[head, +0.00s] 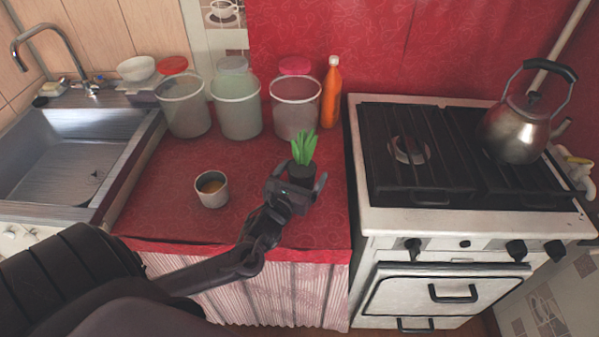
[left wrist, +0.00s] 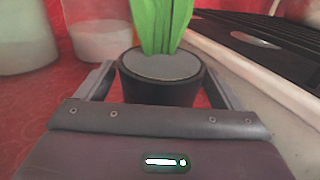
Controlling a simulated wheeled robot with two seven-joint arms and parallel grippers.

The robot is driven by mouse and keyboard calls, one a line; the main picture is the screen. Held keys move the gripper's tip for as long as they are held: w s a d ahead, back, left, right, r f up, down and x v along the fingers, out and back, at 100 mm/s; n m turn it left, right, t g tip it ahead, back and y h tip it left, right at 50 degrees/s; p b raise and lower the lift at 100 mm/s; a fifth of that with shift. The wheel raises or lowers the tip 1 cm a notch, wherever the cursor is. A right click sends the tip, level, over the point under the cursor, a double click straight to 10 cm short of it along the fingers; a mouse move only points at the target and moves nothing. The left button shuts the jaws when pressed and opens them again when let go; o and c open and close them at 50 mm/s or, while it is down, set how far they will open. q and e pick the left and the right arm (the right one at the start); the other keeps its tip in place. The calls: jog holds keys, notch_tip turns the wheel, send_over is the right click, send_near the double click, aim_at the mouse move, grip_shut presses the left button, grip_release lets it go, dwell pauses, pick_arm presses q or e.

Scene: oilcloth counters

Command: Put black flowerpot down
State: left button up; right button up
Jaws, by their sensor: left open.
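The black flowerpot (head: 301,174) with a green plant stands upright on the red oilcloth counter (head: 160,218), close to the stove side. My left gripper (head: 301,184) is around the pot, with its fingers on either side. In the left wrist view the pot (left wrist: 160,76) sits between the two open fingers, and a gap shows beside it. The pot's base is hidden behind the gripper body, so its contact with the counter is not fully visible. My right gripper is in neither view.
A cup with brown contents (head: 212,190) stands to the left. Several clear containers (head: 236,108) and an orange bottle (head: 331,95) line the back. The stove (head: 440,222) with a kettle (head: 516,130) is at right, the sink (head: 75,160) at left. The front counter is clear.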

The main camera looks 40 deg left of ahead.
pick_arm(q)
jog(key=s, duration=0.4)
jog(key=s+d, duration=0.1)
jog(key=s, duration=0.7)
jog(key=shift+d+r, duration=0.15)
jog(key=shift+d, duration=0.25)
